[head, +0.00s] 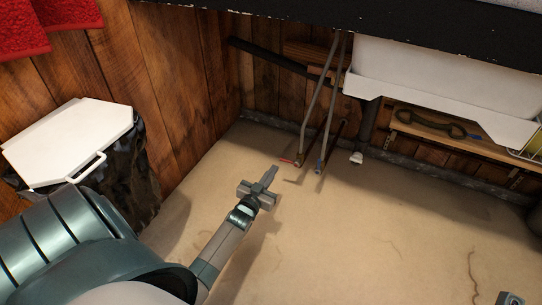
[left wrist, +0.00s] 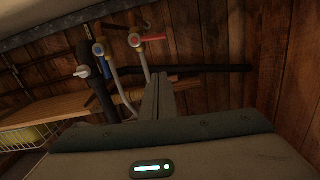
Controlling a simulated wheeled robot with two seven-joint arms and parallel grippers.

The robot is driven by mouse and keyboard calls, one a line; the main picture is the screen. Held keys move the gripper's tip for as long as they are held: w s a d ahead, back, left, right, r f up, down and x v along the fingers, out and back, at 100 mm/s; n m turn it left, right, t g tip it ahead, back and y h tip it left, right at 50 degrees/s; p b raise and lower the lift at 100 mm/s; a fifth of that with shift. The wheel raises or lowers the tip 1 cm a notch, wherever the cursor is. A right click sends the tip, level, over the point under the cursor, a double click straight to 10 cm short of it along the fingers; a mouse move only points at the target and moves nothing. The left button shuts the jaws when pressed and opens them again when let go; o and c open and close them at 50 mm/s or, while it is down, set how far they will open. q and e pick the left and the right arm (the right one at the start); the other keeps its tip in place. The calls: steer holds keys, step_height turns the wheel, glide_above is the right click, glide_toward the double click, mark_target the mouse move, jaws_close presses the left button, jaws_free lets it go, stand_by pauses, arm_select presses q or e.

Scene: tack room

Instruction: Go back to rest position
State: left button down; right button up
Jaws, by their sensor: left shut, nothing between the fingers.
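My left gripper (head: 267,178) reaches out over the bare floor in the head view, its fingers together and empty. The left wrist view also shows the closed fingers (left wrist: 159,92), with nothing held between them. They point towards the pipes under the sink, and no contact shows.
A red-handled valve (left wrist: 152,38) and a blue valve (left wrist: 98,47) sit on pipes under a white sink (head: 435,85). A white lid (head: 68,140) covers a dark bin at left. A wooden shelf (head: 460,150) runs along the wall. The floor (head: 370,240) is clear.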

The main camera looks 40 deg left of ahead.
arm_select(q)
steer(key=shift+s+d, duration=0.1)
steer(key=shift+s, duration=0.25)
stand_by(0.4)
